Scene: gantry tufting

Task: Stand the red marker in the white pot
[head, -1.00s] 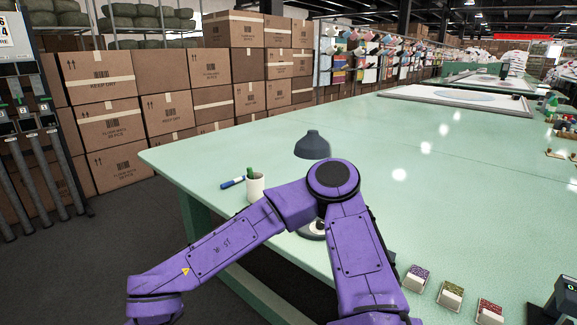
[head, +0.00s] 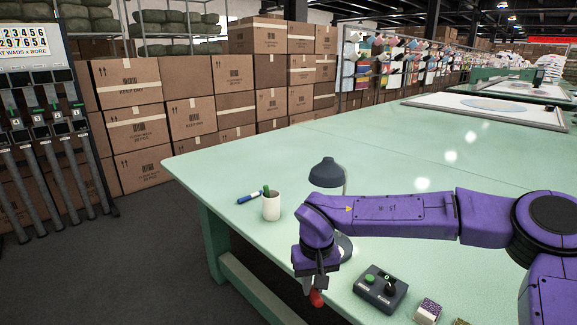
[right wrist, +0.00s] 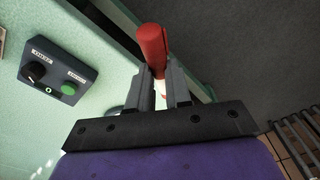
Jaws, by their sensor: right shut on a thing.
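The white pot (head: 271,207) stands upright on the green table, near its left edge. A green marker (head: 267,188) pokes out of it. My right gripper (head: 314,284) is shut on the red marker (head: 316,298), to the right of the pot and nearer to me, by the table's edge. In the right wrist view the red marker (right wrist: 153,46) sticks out beyond both fingers (right wrist: 160,90), and a white part of it shows between them. The pot does not show in the right wrist view. My left gripper is not in view.
A blue marker (head: 248,197) lies on the table beside the pot. A dark lamp (head: 328,172) stands behind my right forearm. A control box (head: 380,289) with a green button and a knob sits right of the gripper. The far middle of the table (head: 400,150) is clear.

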